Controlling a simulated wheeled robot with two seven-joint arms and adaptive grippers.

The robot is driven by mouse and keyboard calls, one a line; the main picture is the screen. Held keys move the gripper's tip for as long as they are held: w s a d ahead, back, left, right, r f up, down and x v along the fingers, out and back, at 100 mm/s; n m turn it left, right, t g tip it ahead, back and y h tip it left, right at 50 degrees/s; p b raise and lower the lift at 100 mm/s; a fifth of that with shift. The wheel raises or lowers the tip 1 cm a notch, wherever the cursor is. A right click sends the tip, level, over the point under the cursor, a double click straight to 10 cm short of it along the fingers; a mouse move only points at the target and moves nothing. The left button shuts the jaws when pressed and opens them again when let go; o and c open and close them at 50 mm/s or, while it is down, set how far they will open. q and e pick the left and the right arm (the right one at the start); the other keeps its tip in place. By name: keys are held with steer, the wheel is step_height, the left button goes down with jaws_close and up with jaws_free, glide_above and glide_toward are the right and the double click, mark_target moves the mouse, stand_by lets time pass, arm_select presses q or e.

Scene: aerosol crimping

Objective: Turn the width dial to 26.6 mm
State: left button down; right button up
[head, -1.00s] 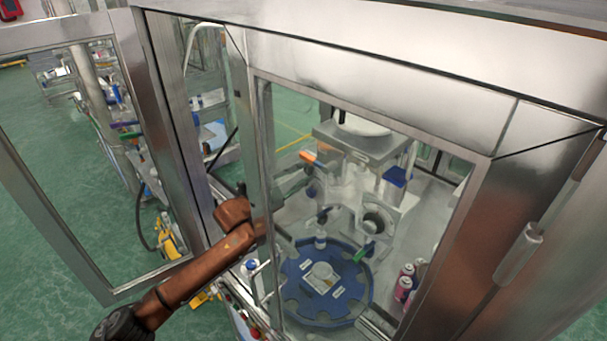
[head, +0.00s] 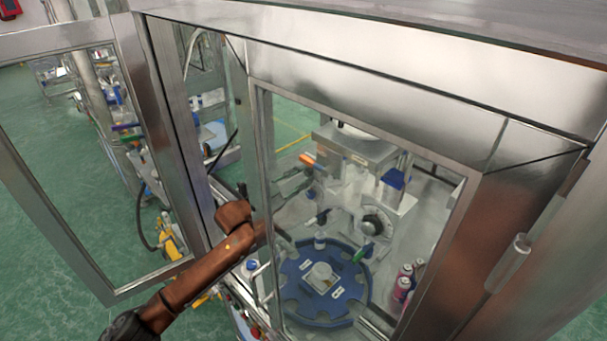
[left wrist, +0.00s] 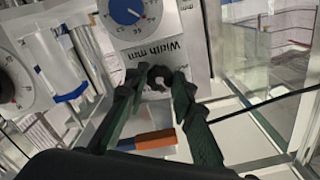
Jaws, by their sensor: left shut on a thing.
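In the left wrist view a white round scale with a blue centre (left wrist: 126,10) sits at the top, cut off by the frame edge, above the printed "Width mm" label (left wrist: 160,52). Below the label is a round black knob (left wrist: 159,77). My left gripper (left wrist: 158,88) has its dark green fingers on both sides of this knob and is shut on it. In the head view my left arm (head: 215,260) reaches into the machine, its gripper hard to make out behind the glass. My right gripper is not in view.
A second round scale (left wrist: 14,82) stands at the left of the wrist view. An orange and blue bar (left wrist: 152,140) lies below the fingers. Inside the machine are a blue rotary table (head: 292,300) and pink cans (head: 402,287). Metal door frames (head: 165,130) border the arm closely.

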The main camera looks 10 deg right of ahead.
arm_select(q)
steer(key=n+p, duration=0.1)
steer(key=n, duration=0.3)
steer(key=n+p, duration=0.1)
steer(key=n, duration=0.3)
steer(key=n+p, duration=0.2)
steer(key=n, duration=0.2)
steer(key=shift+a+r+n, duration=0.1)
steer(key=shift+r+n, duration=0.25)
steer(key=shift+n, duration=0.05)
stand_by(0.3)
steer(key=c, duration=2.1)
jaws_free()
steer(key=o, duration=0.5)
steer(key=shift+f, duration=0.2)
steer(key=v, duration=1.2)
